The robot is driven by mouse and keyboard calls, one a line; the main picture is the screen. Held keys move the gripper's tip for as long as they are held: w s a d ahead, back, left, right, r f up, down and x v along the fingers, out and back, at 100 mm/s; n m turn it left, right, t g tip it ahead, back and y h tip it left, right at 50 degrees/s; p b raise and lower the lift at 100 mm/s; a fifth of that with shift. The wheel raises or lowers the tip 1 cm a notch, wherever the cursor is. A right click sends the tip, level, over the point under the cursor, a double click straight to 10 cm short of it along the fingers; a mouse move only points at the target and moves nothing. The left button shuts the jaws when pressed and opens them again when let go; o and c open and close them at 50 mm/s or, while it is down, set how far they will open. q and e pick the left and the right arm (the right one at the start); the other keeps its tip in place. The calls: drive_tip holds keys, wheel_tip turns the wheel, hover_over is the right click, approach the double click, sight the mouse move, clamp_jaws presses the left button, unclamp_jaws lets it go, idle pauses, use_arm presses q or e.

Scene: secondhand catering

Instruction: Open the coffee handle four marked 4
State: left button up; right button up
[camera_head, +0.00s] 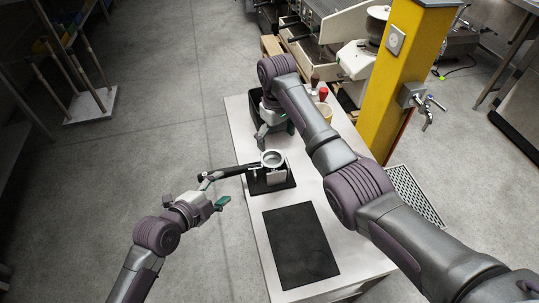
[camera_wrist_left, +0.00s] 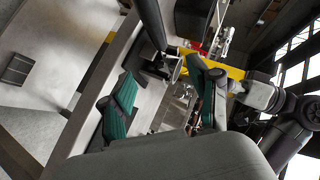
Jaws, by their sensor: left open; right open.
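A metal coffee handle's round basket (camera_head: 271,158) rests on a small stand (camera_head: 281,177) on a black base, with its black grip (camera_head: 236,171) pointing left past the counter edge. No number is readable on it. My left gripper (camera_head: 215,190) is open near the outer end of the grip. In the left wrist view its two green finger pads (camera_wrist_left: 158,90) stand apart, and a dark bar that looks like the grip (camera_wrist_left: 152,22) shows beyond them. I cannot tell whether it touches a finger. My right gripper (camera_head: 275,130) is open above the counter, beyond the basket, by a black box.
The white counter (camera_head: 254,215) carries a flat black mat (camera_head: 300,245) in front and a black box (camera_head: 256,105) behind. Red-topped and brown-topped items (camera_head: 322,94) stand farther back. A yellow pillar (camera_head: 400,70) rises at right.

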sight(243, 171)
drive_tip(key=shift+s+a+r, duration=0.75)
drive_tip(key=shift+s+a, duration=0.25)
drive_tip(key=shift+s, duration=0.05)
use_arm(q)
drive_tip(key=x, duration=1)
drive_tip(key=shift+w+d+f, duration=0.1)
drive_tip(key=shift+w+d, duration=0.05)
drive_tip(key=shift+w, duration=0.2)
use_arm(e)
drive_tip(key=shift+w+d+f, duration=0.2)
drive_tip(key=shift+w+d, duration=0.05)
drive_tip(key=shift+d, duration=0.05)
use_arm(q)
drive_tip(key=shift+w+d+f, duration=0.25)
drive_tip(key=shift+w, duration=0.2)
use_arm(e)
drive_tip(key=shift+w+d+f, duration=0.1)
